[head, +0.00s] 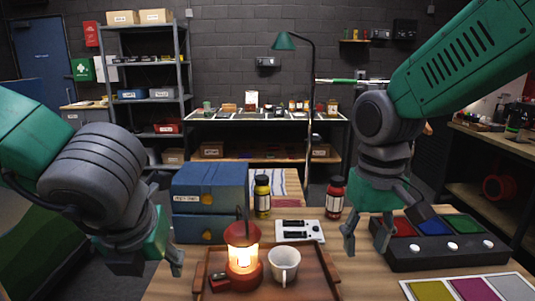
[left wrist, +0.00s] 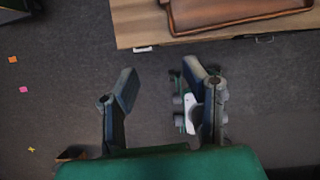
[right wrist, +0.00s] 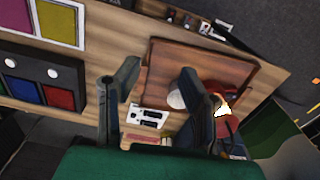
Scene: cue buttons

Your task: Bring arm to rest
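My left gripper (head: 155,265) hangs at the left, beside the wooden tray's left side. In the left wrist view its fingers (left wrist: 160,80) are apart with nothing between them, over the floor in front of the table edge. My right gripper (head: 366,240) points down over the table, left of the black button box (head: 440,258). In the right wrist view its fingers (right wrist: 158,82) are apart and empty. The button box has red, blue and green panels and white buttons. A card with yellow, magenta and grey patches (head: 470,290) lies in front of it.
The wooden tray (head: 322,283) holds a lit red lantern (head: 242,258) and a white mug (head: 284,264). Shelves line the back wall.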

